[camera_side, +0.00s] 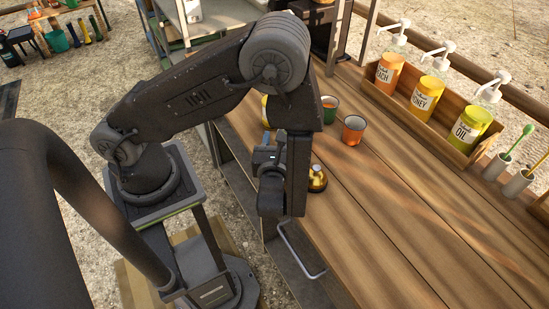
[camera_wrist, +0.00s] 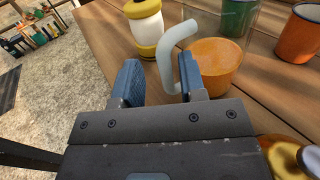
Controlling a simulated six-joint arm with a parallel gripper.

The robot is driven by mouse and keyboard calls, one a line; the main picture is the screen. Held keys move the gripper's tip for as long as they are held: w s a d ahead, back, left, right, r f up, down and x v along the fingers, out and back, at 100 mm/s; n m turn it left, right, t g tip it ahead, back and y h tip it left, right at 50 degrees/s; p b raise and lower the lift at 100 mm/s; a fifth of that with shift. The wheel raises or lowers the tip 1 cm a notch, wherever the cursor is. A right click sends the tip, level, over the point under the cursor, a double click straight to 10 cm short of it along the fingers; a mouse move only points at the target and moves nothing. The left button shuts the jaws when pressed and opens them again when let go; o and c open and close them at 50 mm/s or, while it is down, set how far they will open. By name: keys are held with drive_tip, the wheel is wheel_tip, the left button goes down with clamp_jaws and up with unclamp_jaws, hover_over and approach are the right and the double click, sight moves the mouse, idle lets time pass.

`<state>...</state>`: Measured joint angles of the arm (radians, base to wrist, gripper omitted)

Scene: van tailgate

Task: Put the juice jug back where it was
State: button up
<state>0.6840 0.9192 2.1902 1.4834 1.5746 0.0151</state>
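The juice jug (camera_wrist: 215,66) shows in the wrist view as a round orange body with a pale, curved handle (camera_wrist: 167,55) on its left side. It stands on the wooden counter just beyond my gripper (camera_wrist: 160,82). The two blue fingers are apart, with a gap between them. The lower part of the handle appears in or just beyond this gap, close to the right finger; I cannot tell if they touch. The right finger hides part of the jug. In the side view my gripper (camera_side: 265,158) is at the counter's near edge, and my arm hides the jug.
A yellow-and-white jar (camera_wrist: 146,28), a green cup (camera_side: 330,108) and an orange cup (camera_side: 354,130) stand near the jug. A brass bell (camera_side: 317,179) is right beside my wrist. A wooden rack (camera_side: 456,153) of bottles lines the back. The counter's right front is clear.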

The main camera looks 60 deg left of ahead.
drive_tip(key=v, duration=1.1)
drive_tip(key=s+a+r+n+g+h, duration=0.1)
drive_tip(key=a+r+n+g+h, duration=0.1)
drive_tip(key=r+n+h, duration=0.5)
drive_tip(key=s+a+r+n+g+h, duration=0.2)
drive_tip(key=a+r+n+h, duration=0.3)
drive_tip(key=r+n, duration=1)
drive_tip(key=n+h, duration=0.2)
drive_tip(key=h, duration=0.1)
drive_tip(key=shift+n, duration=0.3)
drive_tip(key=shift+s, duration=0.1)
drive_tip(key=shift+c, duration=0.4)
